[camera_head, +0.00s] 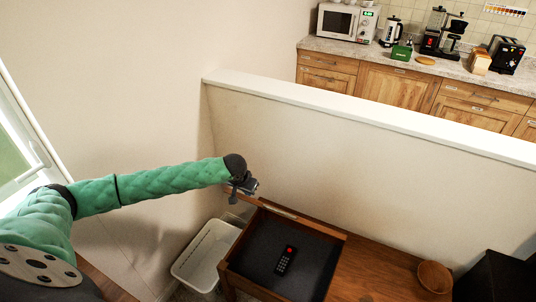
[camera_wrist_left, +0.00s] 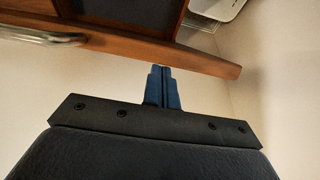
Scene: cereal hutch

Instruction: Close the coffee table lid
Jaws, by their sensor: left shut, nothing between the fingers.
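The wooden coffee table (camera_head: 375,272) stands at the lower right in the head view, with its dark-lined compartment (camera_head: 310,257) open. The lid (camera_head: 317,226) appears raised along the compartment's far side, seen nearly edge-on. In the left wrist view, the lid's wooden edge (camera_wrist_left: 195,60) crosses the top, with a silver handle (camera_wrist_left: 45,38) at left. My left gripper (camera_head: 245,187) is near the lid's left end; its shut, empty fingers (camera_wrist_left: 163,72) point at the wooden edge. I cannot tell whether they touch it. My right gripper is not in view.
A black remote (camera_head: 285,262) lies in the compartment. A white bin (camera_head: 206,256) stands left of the table. A wooden bowl (camera_head: 434,277) sits on the table's right part. A half wall (camera_head: 370,170) runs behind; the kitchen counter (camera_head: 345,47) is beyond it.

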